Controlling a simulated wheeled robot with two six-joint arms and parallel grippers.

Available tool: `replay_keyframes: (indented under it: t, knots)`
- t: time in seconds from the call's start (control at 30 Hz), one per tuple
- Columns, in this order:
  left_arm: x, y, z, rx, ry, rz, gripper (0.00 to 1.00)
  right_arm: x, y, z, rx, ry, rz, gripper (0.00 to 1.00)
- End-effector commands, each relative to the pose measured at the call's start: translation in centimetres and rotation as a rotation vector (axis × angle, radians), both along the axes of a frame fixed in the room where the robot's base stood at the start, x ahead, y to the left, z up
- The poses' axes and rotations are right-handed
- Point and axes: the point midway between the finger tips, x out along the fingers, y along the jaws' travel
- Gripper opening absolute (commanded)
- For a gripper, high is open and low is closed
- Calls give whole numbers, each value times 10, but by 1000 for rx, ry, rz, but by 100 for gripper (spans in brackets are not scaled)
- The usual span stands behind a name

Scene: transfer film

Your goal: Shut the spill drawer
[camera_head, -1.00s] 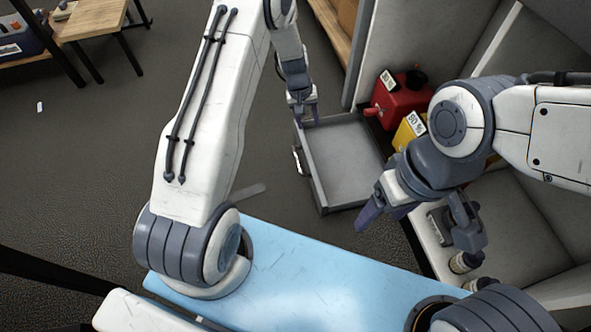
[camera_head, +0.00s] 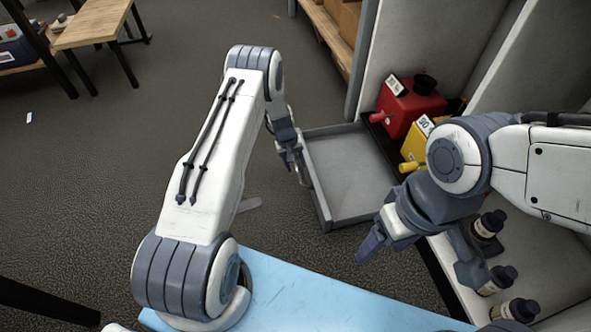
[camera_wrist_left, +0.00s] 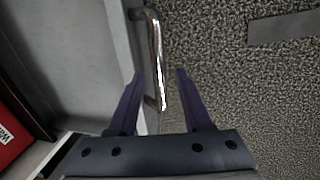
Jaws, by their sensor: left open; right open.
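The spill drawer (camera_head: 350,178) is a grey, shallow, empty tray pulled out from the pale cabinet, low over the floor. Its shiny bar handle (camera_wrist_left: 155,55) is on its front face, which faces left in the head view. My left gripper (camera_head: 300,176) is at that front face. In the left wrist view my left gripper (camera_wrist_left: 160,78) is open, with the handle lying between its two fingers; the left finger overlaps the drawer front. I cannot tell whether a finger touches it. My right gripper (camera_head: 420,262) is open and empty, right of the drawer and in front of the cabinet.
A red can (camera_head: 408,108) and a yellow can (camera_head: 413,150) stand in the cabinet behind the drawer. Several dark-capped bottles (camera_head: 490,224) stand on its lower right shelf. A blue surface (camera_head: 310,290) lies in front.

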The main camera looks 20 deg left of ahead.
Motion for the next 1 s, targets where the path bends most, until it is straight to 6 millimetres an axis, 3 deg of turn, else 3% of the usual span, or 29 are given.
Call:
replay_keyframes:
  t: [0.1, 0.4, 0.53, 1.0]
  knots:
    - [1, -1, -9, 1, -1, -1, 50, 0, 0, -6, 0, 0, 0, 70]
    - [1, -2, -9, 1, -1, -1, 50, 0, 0, -6, 0, 0, 0, 70]
    - [1, -2, -9, 1, -1, -1, 0, 0, 0, -6, 0, 0, 0, 70]
    - [1, -2, -9, 0, 0, -1, 0, 0, 0, -6, 0, 0, 0, 70]
